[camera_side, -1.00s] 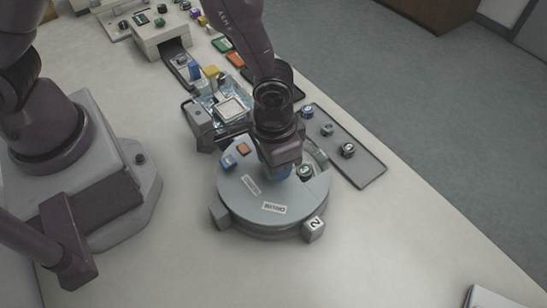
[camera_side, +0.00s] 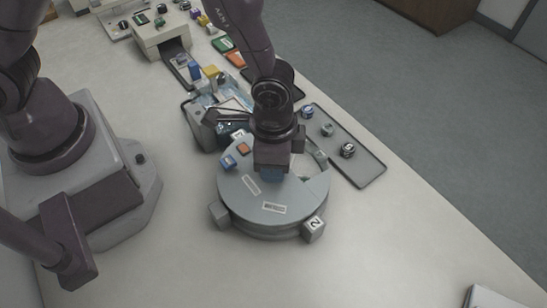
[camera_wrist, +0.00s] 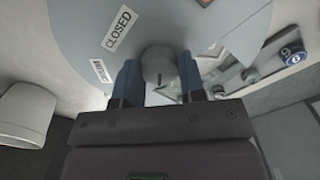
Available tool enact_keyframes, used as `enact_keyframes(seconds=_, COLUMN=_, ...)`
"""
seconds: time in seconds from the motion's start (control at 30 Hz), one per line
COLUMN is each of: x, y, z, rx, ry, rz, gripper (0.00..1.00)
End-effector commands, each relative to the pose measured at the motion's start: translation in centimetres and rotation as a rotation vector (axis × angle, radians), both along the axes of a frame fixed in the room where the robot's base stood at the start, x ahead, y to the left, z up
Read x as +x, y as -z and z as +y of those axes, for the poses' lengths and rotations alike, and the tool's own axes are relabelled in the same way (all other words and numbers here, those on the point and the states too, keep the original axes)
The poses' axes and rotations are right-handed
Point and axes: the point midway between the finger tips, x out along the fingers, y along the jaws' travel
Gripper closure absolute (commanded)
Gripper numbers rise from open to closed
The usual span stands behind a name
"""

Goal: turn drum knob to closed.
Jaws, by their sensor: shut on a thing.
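The drum (camera_side: 235,195) is a round grey disc with flat labels on its top. In the wrist view the drum (camera_wrist: 90,25) carries a white label reading CLOSED (camera_wrist: 118,30) and a smaller label (camera_wrist: 101,71) too angled to read. The drum knob (camera_wrist: 157,64) is a short grey cylinder with a dark mark on its front. My gripper (camera_wrist: 158,78) has its two blue fingers on either side of the knob, shut on it. In the side view my gripper (camera_side: 272,176) is over the drum's middle and hides the knob.
A dark tray (camera_side: 372,171) with several small round parts lies to the right. The table in front is clear.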

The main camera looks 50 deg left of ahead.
Motion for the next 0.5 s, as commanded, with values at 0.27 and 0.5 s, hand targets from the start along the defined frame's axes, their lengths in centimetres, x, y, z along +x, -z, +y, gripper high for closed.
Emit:
enact_keyframes(seconds=0.27, x=-0.07, y=-0.12, z=0.07, rx=0.003, ry=0.138, rz=0.003, gripper=1.0)
enact_keyframes(seconds=0.5, x=-0.07, y=-0.12, z=0.09, rx=0.004, ry=0.258, rz=0.003, gripper=1.0)
